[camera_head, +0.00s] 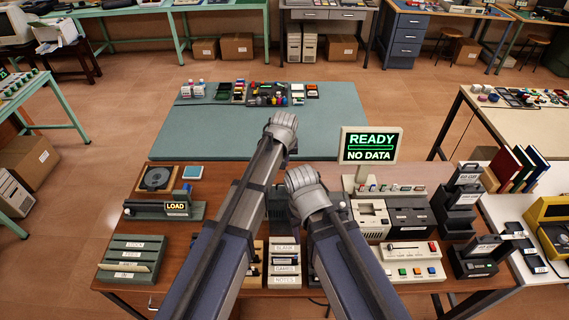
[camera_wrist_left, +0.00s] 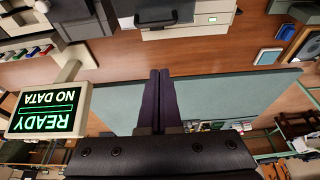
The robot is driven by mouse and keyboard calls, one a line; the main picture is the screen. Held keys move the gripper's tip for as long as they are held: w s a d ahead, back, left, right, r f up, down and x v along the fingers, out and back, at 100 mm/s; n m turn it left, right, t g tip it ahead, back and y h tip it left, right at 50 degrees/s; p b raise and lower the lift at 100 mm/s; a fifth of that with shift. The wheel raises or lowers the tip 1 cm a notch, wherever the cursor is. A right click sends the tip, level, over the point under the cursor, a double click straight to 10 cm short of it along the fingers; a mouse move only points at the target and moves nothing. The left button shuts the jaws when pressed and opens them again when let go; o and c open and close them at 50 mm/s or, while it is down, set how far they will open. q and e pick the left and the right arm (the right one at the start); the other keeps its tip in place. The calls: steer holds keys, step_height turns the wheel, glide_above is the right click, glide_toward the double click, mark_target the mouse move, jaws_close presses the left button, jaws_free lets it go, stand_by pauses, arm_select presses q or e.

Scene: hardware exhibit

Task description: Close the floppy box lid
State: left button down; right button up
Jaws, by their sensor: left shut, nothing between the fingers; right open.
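Several dark boxes stand at the right end of the brown desk. One dark box (camera_head: 478,266) at the front right has its labelled lid (camera_head: 481,245) raised; it looks like a floppy box. Another dark box (camera_head: 455,222) with raised labelled parts stands behind it; I cannot tell for sure which is the task's box. My left gripper (camera_head: 284,121) reaches over the near edge of the teal table, well left of these boxes; its fingers show shut and empty in the left wrist view (camera_wrist_left: 161,100). My right gripper (camera_head: 301,178) is open above the desk's middle, its fingers mostly hidden behind the wrist.
A READY / NO DATA screen (camera_head: 370,145) stands right of my grippers. A cream button panel (camera_head: 411,262) and a drive unit (camera_head: 372,219) lie between my right arm and the dark boxes. The teal table's (camera_head: 215,130) near part is clear.

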arm_select(q)
steer(key=b+x, duration=0.6)
steer(key=x, duration=0.1)
steer(key=r+p, duration=0.1)
glide_above(285, 187)
steer(key=shift+w+a, duration=0.1)
steer(key=shift+w, duration=0.1)
